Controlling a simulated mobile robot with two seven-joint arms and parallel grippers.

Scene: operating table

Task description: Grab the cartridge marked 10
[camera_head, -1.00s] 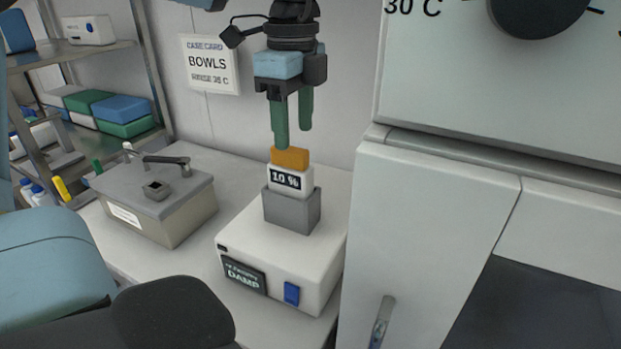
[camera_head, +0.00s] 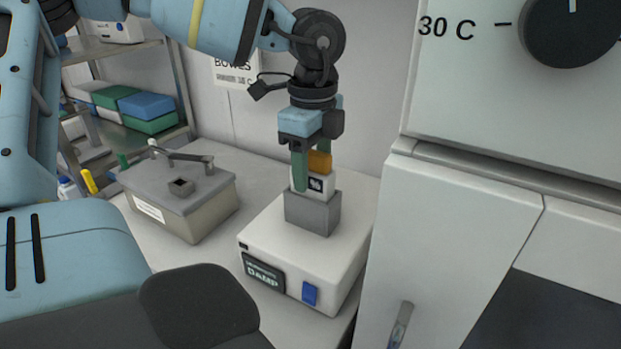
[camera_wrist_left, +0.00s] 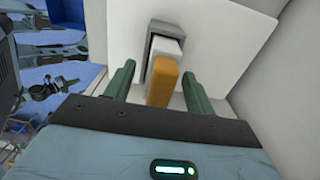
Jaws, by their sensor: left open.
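The cartridge (camera_head: 326,184) is a white block with an orange top and a black-and-white label, mostly covered now by a finger. It sits upright in a grey holder (camera_head: 312,213) on top of a white box. My left gripper (camera_head: 312,170) is open, pointing down, with its green fingers on either side of the orange top. In the left wrist view the orange top (camera_wrist_left: 163,82) lies between the two spread fingers (camera_wrist_left: 157,85), with gaps at both sides. My right gripper is not in view.
The white box (camera_head: 290,250) carries a "DAMP" label and a blue switch. A grey lidded metal container (camera_head: 190,205) stands to its left. A tall white cabinet (camera_head: 450,240) stands close on the right. A shelf with green and blue boxes (camera_head: 148,106) is at the back left.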

